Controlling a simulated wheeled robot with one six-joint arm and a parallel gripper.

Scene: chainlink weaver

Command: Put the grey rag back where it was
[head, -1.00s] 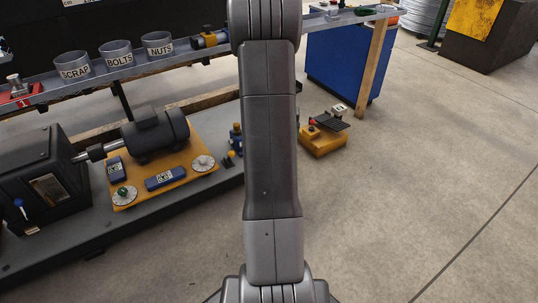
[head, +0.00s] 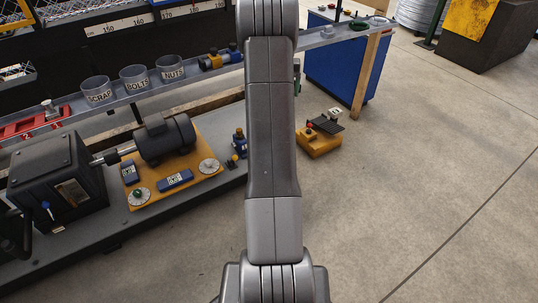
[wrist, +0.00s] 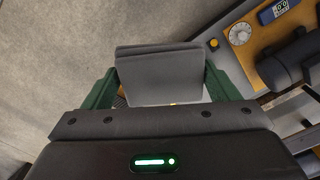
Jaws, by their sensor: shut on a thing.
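The grey rag (wrist: 160,75) shows in the wrist view as a folded, flat grey piece between two green fingers. My gripper (wrist: 162,90) is shut on it and holds it up; grey floor and part of the workbench machine show beyond. In the head view my arm rises through the middle, and the gripper and rag are out of that view. I cannot tell from these frames which spot the rag came from.
A shelf with SCRAP (head: 97,90), BOLTS (head: 134,79) and NUTS (head: 170,69) cups runs along the back. Below it stands a motor (head: 166,139) on a yellow plate (head: 203,176). A blue cabinet (head: 340,67) stands behind. The floor (head: 430,170) at right is clear.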

